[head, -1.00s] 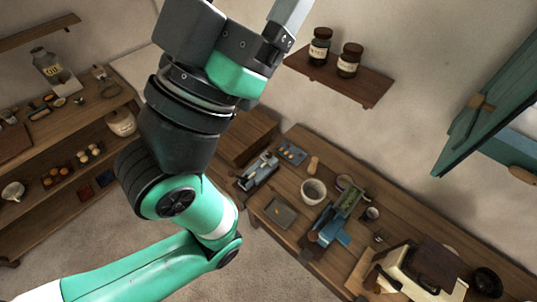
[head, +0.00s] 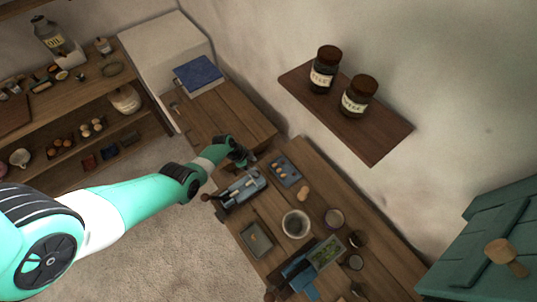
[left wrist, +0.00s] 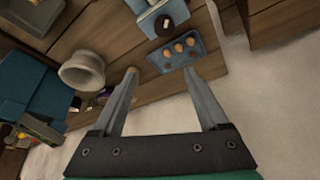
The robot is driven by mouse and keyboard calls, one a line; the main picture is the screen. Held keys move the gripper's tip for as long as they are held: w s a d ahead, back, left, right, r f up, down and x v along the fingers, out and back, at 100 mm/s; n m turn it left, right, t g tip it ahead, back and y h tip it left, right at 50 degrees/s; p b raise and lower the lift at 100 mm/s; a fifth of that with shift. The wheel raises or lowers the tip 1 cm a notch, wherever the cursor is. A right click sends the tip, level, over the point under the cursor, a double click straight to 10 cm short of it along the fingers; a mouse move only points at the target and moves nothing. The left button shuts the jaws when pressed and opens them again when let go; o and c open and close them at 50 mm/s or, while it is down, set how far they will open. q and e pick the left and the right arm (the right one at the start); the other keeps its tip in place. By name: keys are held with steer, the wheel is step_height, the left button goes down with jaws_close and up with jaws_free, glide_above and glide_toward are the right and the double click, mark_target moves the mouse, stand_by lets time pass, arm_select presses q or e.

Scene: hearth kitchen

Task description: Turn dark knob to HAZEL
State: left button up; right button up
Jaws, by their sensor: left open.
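A dark round knob (left wrist: 165,25) with a pale mark sits on a light blue-grey device (left wrist: 150,8) at the top of the left wrist view. The device (head: 240,190) also shows on the bench in the head view, but the knob's lettering cannot be read. My left gripper (head: 240,155) is at the far end of the bench, just behind the device in the head view. In the left wrist view my left gripper (left wrist: 161,72) is open and empty, its fingertips apart from the knob. My right gripper is not in view.
A blue tray (head: 279,180) with several small nut-like things lies beside the device. A pale bowl (head: 296,223), a grey tray (head: 256,240) and a wooden peg (head: 303,193) stand on the bench. A shelf (head: 372,146) holds two jars; a green cabinet (head: 480,250) is at right.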

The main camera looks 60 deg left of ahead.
arm_select(q)
steer(key=s+a+n, duration=0.1)
steer(key=s+a, duration=0.1)
steer(key=s, duration=0.2)
steer(key=b+x, duration=1.2)
steer(key=shift+a+f+b, duration=0.1)
steer(key=shift+a+b, duration=0.2)
steer(key=shift+b, duration=0.1)
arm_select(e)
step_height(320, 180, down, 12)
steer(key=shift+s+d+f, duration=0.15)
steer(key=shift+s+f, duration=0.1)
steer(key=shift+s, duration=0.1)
arm_select(q)
jaws_close()
